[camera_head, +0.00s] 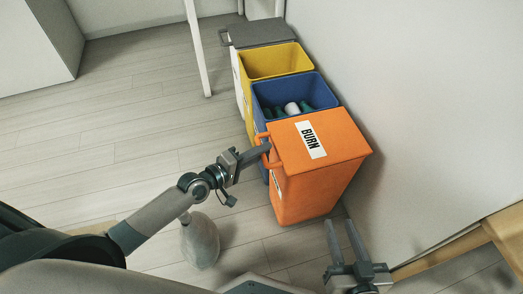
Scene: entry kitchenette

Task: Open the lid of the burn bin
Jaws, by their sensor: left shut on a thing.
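The burn bin (304,190) is orange, and its flat orange lid (345,132) with a white BURN label (310,140) is closed over the top. An orange handle (268,147) stands out from the lid's left edge. My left gripper (262,155) is at that handle with its jaws shut on it; the jaws partly hide the handle. My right gripper (345,238) is at the lower right, below the bin and apart from it. Its two fingers are spread with a gap between them, and it is empty.
Behind the burn bin stand an open blue bin (292,93) holding several items, an open yellow bin (276,61) and a grey-lidded bin (262,32). A white wall (420,90) runs close along their right side. The floor (110,125) to the left is largely clear.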

